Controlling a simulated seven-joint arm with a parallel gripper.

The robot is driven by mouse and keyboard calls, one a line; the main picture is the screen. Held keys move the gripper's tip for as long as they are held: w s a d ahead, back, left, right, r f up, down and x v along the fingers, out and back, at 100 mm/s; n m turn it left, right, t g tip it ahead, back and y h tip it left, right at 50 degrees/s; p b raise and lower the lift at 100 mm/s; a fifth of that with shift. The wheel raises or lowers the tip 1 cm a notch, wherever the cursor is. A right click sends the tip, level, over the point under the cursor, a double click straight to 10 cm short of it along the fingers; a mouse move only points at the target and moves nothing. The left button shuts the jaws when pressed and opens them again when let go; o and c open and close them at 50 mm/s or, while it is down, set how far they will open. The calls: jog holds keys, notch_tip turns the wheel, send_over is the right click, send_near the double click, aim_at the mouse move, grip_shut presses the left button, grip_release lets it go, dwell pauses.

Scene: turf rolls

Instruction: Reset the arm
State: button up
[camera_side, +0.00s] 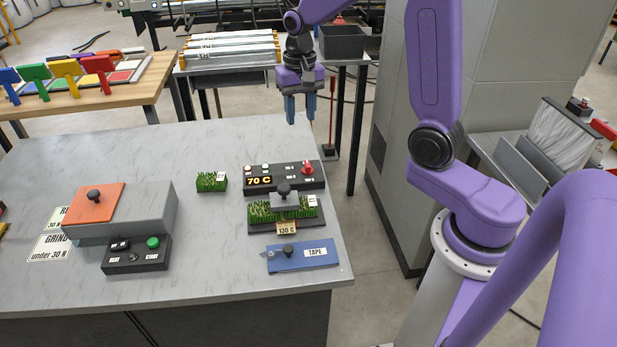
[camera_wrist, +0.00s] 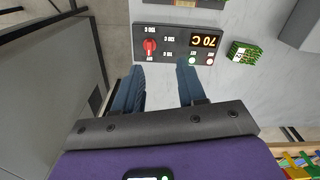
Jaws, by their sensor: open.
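My gripper (camera_side: 300,108) is raised above the far right edge of the marble worktop (camera_side: 120,285), behind the black control box. It is open, and nothing shows between its two blue fingers. The fingers also show in the wrist view (camera_wrist: 160,80), pointing toward the control box (camera_wrist: 180,44) with its red knob and a "70 C" display. My purple arm stands at the right of the side view and is bent over to the gripper.
A turf block (camera_side: 211,181) sits left of the control box. A turf piece (camera_side: 258,214) lies under a grey press with a black knob. A blue TAPE plate (camera_side: 302,255) is at the front right. A grey machine with an orange plate (camera_side: 94,203) stands left. The worktop's middle is clear.

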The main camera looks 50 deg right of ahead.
jog(key=s+a+r+n, duration=0.1)
jog(key=s+a+n, duration=0.9)
jog(key=s, duration=0.2)
jog(key=s+n, duration=0.8)
jog(key=s, duration=0.7)
jog(key=shift+d+f+n, duration=0.15)
jog(key=shift+f+n, duration=0.15)
jog(key=shift+n, duration=0.1)
jog(key=shift+s, duration=0.1)
